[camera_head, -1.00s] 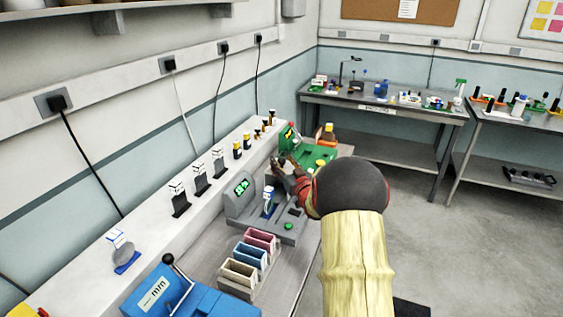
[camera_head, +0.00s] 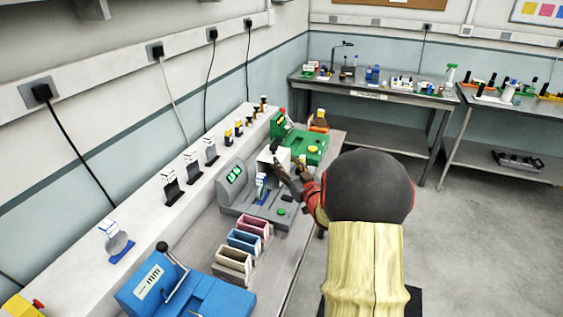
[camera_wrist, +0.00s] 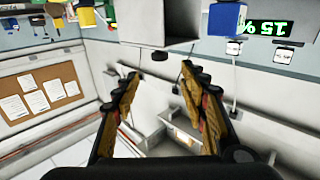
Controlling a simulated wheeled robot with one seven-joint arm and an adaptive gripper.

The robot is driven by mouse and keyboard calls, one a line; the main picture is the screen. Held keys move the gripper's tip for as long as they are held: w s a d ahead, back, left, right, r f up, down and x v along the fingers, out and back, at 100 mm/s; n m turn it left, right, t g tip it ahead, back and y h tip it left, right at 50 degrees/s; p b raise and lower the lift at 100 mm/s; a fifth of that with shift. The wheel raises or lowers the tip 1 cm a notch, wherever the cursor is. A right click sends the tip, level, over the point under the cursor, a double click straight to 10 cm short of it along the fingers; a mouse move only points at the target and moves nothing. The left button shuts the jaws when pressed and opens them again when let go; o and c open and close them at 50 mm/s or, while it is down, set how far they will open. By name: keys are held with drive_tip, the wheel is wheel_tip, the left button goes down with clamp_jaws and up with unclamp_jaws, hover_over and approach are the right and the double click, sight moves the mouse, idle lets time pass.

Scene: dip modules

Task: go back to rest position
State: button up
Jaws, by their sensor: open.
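My gripper (camera_head: 290,175) is beside the grey machine with the green display (camera_head: 236,178), just to the right of it and over the bench. In the wrist view my gripper (camera_wrist: 163,95) shows two brown-gold fingers spread apart with nothing between them. The wrist view appears upside down, with the machine's green display (camera_wrist: 270,28) at the upper right. A white block (camera_head: 272,158) stands behind the fingers in the head view. I cannot tell whether the fingers touch it.
A green machine (camera_head: 303,145) stands beyond my gripper. Pink, blue and tan bins (camera_head: 245,240) and a blue machine (camera_head: 185,290) stand nearer. A wall shelf (camera_head: 150,205) holds several small items. Open floor (camera_head: 480,240) lies to the right.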

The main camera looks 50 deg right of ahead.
drive_tip(key=w+a+r+g, duration=0.3)
drive_tip(key=a+r, duration=0.2)
drive_tip(key=a, duration=0.4)
drive_tip(key=s+a+r+n+g+y, duration=0.15)
drive_tip(key=s+a, duration=0.25)
drive_tip(key=a, duration=0.9)
drive_tip(key=s+a+f+n+g+y, duration=0.2)
drive_tip(key=s+a+g+y, duration=0.3)
drive_tip(key=s+a, duration=1.6)
drive_tip(key=shift+s+a+f+n+g, duration=0.15)
drive_tip(key=shift+s+a+n+g, duration=0.3)
drive_tip(key=shift+s+g, duration=0.35)
